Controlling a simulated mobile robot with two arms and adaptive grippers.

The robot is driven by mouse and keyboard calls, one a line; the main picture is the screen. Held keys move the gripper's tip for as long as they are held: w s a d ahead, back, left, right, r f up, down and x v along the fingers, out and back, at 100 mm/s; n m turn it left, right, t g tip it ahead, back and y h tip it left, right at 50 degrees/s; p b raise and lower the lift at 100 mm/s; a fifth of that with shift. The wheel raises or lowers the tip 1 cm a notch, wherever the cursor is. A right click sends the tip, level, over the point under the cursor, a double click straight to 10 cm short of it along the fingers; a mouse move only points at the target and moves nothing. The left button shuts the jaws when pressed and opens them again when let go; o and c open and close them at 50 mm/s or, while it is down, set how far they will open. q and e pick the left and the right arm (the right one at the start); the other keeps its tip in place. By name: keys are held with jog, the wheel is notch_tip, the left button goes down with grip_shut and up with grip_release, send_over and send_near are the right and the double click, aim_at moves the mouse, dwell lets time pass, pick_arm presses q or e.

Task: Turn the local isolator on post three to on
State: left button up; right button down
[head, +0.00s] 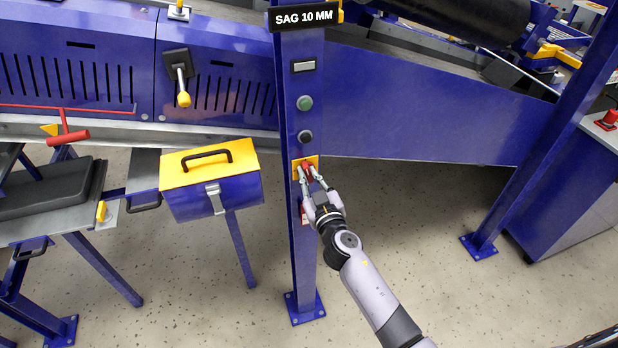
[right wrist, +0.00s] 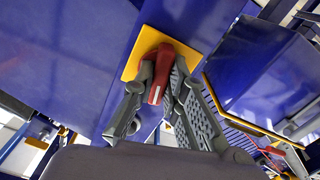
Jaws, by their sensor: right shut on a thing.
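The isolator (head: 306,164) is a red handle on a yellow plate on the blue post (head: 300,240). In the right wrist view its red handle (right wrist: 160,75) stands out from the yellow plate (right wrist: 147,42), with a pale mark near its end. My right gripper (head: 307,172) is at the isolator, and its fingers (right wrist: 160,88) close on the handle from both sides. The fingers hide part of the handle, and I cannot read any on or off marking. My left gripper does not show.
Above the isolator the post carries a dark knob (head: 305,136), a green button (head: 305,103) and a "SAG 10 MM" sign (head: 304,17). A blue and yellow toolbox (head: 212,180) stands to the left.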

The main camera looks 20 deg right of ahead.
jog(key=shift+n, duration=2.8)
jog(key=shift+n, duration=1.4)
